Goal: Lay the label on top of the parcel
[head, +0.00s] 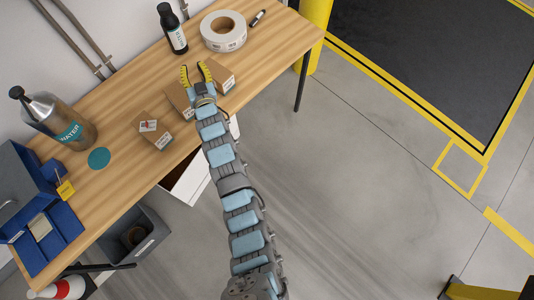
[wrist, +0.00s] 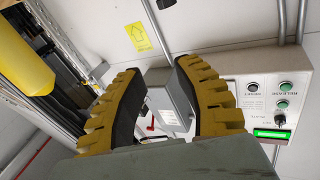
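Three brown cardboard parcels stand on the wooden table in the head view: a left one (head: 154,139), a middle one (head: 179,100) and a right one (head: 218,77). A small white label with a red mark (head: 148,125) lies on top of the left parcel. The other parcels carry white stickers on their sides. My gripper (head: 196,75) is by the middle and right parcels, its yellow fingers spread apart and empty. My arm hides part of these two parcels. In the wrist view the gripper (wrist: 165,100) is open, facing the wall, with no parcel or label between its fingers.
A roll of white labels (head: 223,31), a dark bottle (head: 172,29) and a marker (head: 257,18) stand or lie at the back. A metal water flask (head: 55,117), teal disc (head: 99,158) and blue organiser (head: 40,210) occupy the left. A control box (wrist: 268,100) is on the wall.

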